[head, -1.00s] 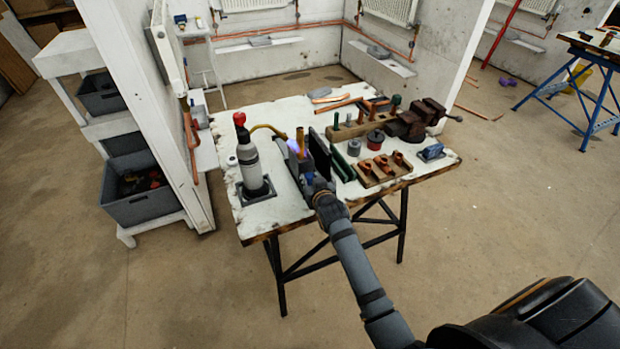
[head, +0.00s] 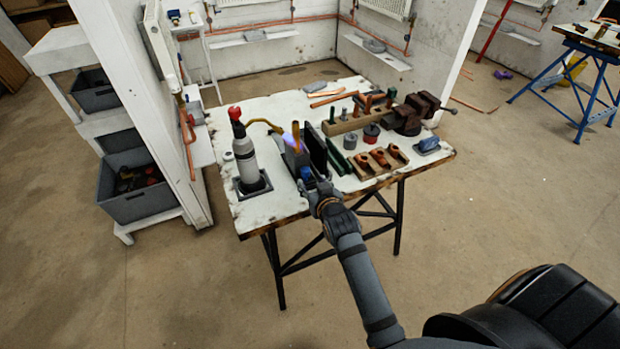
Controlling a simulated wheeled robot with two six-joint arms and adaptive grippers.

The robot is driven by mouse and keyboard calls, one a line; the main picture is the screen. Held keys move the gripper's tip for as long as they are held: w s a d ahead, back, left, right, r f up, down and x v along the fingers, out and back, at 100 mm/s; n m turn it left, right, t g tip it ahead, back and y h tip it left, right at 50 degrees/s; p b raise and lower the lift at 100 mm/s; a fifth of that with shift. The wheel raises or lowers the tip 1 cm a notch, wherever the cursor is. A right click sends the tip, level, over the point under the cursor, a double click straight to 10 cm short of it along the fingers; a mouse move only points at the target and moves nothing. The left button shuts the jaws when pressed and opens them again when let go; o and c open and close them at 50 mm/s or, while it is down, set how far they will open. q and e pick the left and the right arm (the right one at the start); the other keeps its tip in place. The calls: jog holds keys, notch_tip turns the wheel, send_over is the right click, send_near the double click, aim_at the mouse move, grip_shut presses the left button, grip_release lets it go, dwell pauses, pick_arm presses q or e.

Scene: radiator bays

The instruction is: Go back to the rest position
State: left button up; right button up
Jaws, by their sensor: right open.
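My right gripper (head: 318,187) is at the near edge of the white workbench (head: 280,210), at the end of my arm that comes in from the lower right. Its fingers are small and dark here, spread and apart, by the blue-ended torch in the dark holder (head: 294,158). I cannot tell whether it touches the holder. My left gripper is not in view.
A grey gas bottle with a red top (head: 243,150) stands upright on the bench's left. A shelf with grey bins (head: 135,190) stands left.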

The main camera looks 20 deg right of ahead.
jog(key=shift+s+r, duration=0.1)
jog(key=shift+s, duration=0.1)
dwell(0.3)
jog(key=s+d+f+n+g, duration=0.1)
jog(key=s+f+g, duration=0.35)
jog(key=s, duration=0.75)
jog(key=s+d+f+n+g, duration=0.1)
jog(key=s+f+n+g, duration=0.15)
jog(key=s+g, duration=0.65)
jog(key=s+d+f+m+t, duration=0.1)
jog(key=s+f, duration=0.1)
jog(key=f, duration=1)
jog(key=s+d+f+t, duration=0.1)
jog(key=d+f+t, duration=0.1)
jog(key=f, duration=1)
jog(key=s+d+f+g, duration=0.1)
jog(key=s+f, duration=1.8)
jog(key=s, duration=0.1)
jog(key=shift+g+y, duration=0.3)
jog(key=shift+g, duration=0.05)
